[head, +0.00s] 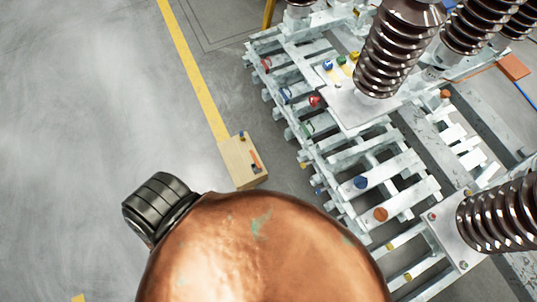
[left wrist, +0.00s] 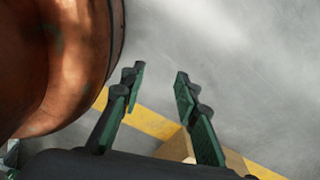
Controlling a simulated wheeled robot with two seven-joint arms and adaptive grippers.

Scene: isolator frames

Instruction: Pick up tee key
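I cannot make out a tee key for certain in either view. A pale wooden box (head: 238,172) stands on the floor in the head view. Small items lie on its top, among them an orange-red elongated piece (head: 255,160) and a small blue piece (head: 242,135); they are too small to identify. My left gripper (left wrist: 160,75) shows in the left wrist view with its two green and black fingers apart and nothing between them. Part of a tan box (left wrist: 178,147) shows behind and below the fingers. My right gripper is not in view.
A grey slatted metal frame (head: 380,160) with brown ribbed insulators (head: 390,55) and coloured knobs fills the right of the head view. A yellow line (head: 190,60) crosses the floor to the box. The floor at left is clear. The lower middle is blocked from sight.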

